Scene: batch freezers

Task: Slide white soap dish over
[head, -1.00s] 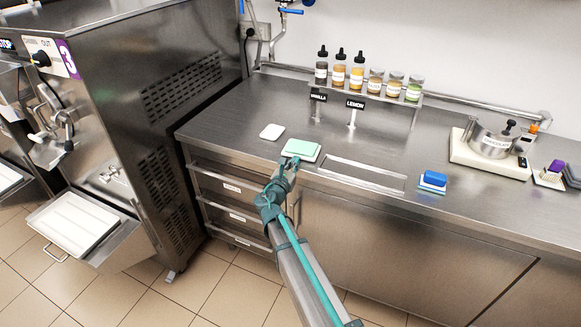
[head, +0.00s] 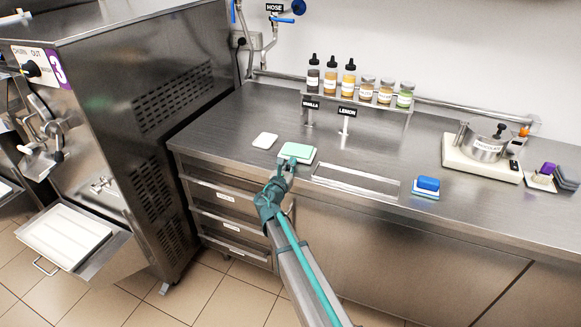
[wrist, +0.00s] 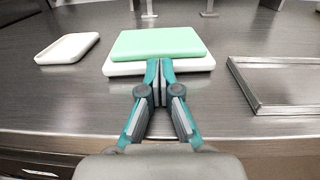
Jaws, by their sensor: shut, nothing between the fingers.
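A small white shallow dish with a raised rim (head: 265,140), which looks like the soap dish, lies flat on the steel counter; it also shows at left in the wrist view (wrist: 67,48). To its right, apart from it, a mint-green slab (head: 297,151) lies on a white slab or tray, whose edge shows in the wrist view (wrist: 118,69). My gripper (head: 290,163) is shut and empty at the counter's front edge. In the wrist view its fingertips (wrist: 160,68) overlap the front edge of the green and white stack; I cannot tell if they touch.
A recessed metal frame (head: 357,183) lies right of the stack. A bottle rack (head: 362,101) stands behind. The batch freezer (head: 110,120) is at left.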

